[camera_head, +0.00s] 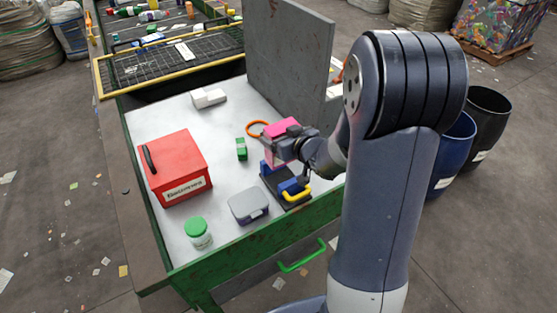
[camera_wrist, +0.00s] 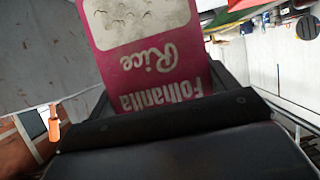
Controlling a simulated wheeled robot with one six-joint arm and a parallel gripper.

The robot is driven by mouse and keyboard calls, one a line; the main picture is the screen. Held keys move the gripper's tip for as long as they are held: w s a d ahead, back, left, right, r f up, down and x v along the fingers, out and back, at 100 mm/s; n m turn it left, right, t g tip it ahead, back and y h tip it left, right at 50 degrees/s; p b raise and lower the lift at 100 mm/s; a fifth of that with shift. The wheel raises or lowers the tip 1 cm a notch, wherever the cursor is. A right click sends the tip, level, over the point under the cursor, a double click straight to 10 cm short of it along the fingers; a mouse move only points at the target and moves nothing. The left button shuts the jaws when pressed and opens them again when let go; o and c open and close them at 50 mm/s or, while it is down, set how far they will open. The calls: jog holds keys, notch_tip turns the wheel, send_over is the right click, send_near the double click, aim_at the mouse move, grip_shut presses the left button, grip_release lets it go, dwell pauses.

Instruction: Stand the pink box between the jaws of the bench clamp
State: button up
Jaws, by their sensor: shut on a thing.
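The pink box (camera_head: 276,129) is held in my gripper (camera_head: 284,150), above or at the far end of the bench clamp. In the wrist view the pink box (camera_wrist: 150,55) fills the space between the fingers, its "Folhanita Rice" label facing the camera upside down. The bench clamp (camera_head: 280,184) has blue jaws, a dark base and a yellow handle. It stands on the white bench top just below my gripper. My gripper hides part of the box's lower end, and I cannot tell whether the box touches the clamp.
A red box (camera_head: 175,165), a grey case (camera_head: 248,206), a green-lidded jar (camera_head: 197,232), a small green item (camera_head: 241,149) and a white bottle (camera_head: 208,98) stand on the bench. An orange ring (camera_head: 257,128) lies beside the pink box. A grey upright panel (camera_head: 290,55) rises behind the clamp area.

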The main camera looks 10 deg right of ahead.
jog(key=shift+f, duration=3.45)
jog(key=shift+f, duration=0.1)
jog(key=shift+f+b, duration=0.35)
jog(key=shift+b, duration=0.15)
jog(key=shift+f, duration=0.15)
jog(key=o, duration=0.9)
